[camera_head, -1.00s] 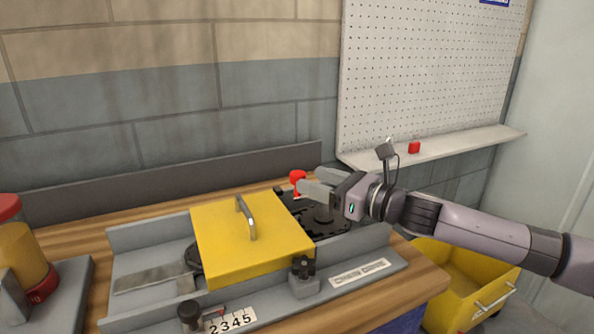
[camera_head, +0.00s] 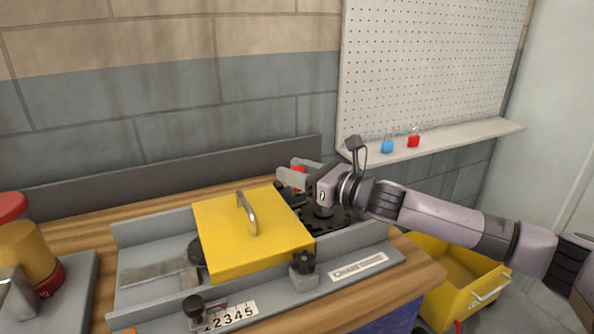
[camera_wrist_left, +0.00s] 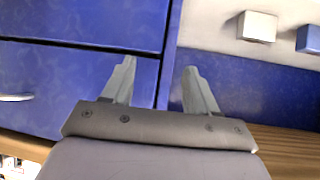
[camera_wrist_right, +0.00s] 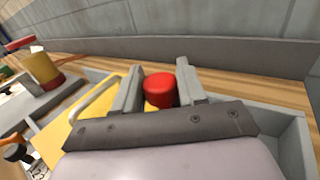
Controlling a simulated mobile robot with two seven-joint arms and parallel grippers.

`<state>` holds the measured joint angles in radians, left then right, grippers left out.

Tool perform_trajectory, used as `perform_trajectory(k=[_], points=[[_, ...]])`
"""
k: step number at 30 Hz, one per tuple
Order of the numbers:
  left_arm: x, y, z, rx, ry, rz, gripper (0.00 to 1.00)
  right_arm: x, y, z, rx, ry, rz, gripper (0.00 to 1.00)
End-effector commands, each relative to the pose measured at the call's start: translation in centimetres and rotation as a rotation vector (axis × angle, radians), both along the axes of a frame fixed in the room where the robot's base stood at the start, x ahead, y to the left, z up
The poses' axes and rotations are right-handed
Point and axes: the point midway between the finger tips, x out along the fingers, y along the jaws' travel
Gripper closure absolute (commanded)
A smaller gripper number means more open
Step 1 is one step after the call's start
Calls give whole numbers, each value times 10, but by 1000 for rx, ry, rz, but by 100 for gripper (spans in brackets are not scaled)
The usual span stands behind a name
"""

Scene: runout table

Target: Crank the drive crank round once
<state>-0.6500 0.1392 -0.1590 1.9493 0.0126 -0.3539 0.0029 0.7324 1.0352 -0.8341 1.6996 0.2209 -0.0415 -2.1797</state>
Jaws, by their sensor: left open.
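The drive crank's red knob (camera_head: 299,178) stands over a dark toothed plate (camera_head: 338,217) behind the yellow guard cover, and shows in the right wrist view (camera_wrist_right: 159,90). My right gripper (camera_head: 293,172) reaches in from the right with one finger on each side of the knob. In the right wrist view its fingers (camera_wrist_right: 160,85) sit very close to the knob; I cannot tell if they press on it. The crank's arm is mostly hidden by the gripper. My left gripper (camera_wrist_left: 157,85) is open and empty in front of blue drawers, outside the head view.
The yellow cover (camera_head: 240,255) with a metal handle sits beside the crank. A dark clamp knob (camera_head: 303,262) and a number scale (camera_head: 225,317) lie in front. A red-topped canister (camera_head: 22,245) stands at left. A yellow bin (camera_head: 455,278) stands below right.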

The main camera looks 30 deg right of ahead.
Motion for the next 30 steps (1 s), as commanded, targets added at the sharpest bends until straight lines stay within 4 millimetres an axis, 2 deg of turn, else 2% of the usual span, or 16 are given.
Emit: perform_trajectory(k=[22, 30], points=[[0, 0, 0, 1, -1, -1, 42, 6, -4, 1, -4, 0, -24, 100], [0, 0, 1, 1, -1, -1, 42, 20, 1, 1, -4, -1, -53, 100]])
